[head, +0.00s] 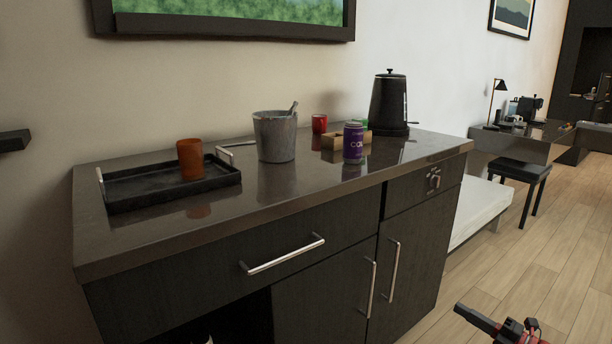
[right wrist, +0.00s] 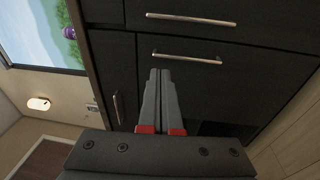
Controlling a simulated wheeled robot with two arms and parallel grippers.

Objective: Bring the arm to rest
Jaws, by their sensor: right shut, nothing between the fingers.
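My right gripper (head: 458,308) shows at the bottom right of the head view, low over the floor and to the right of the dark cabinet (head: 180,285). In the right wrist view its two grey fingers (right wrist: 160,72) lie together, shut and empty. They point toward the dark cabinet front with its metal bar handles (right wrist: 187,58). From that view I cannot tell how far the fingertips are from the front. My left gripper does not show in either view.
On the countertop (head: 300,200) stand a black tray (head: 125,190) with an orange cup (head: 190,158), a grey bucket (head: 274,137), a purple can (head: 353,143), a wooden box (head: 331,142), a red cup (head: 319,123) and a black kettle (head: 388,103). The wooden floor (head: 570,230) at right is open.

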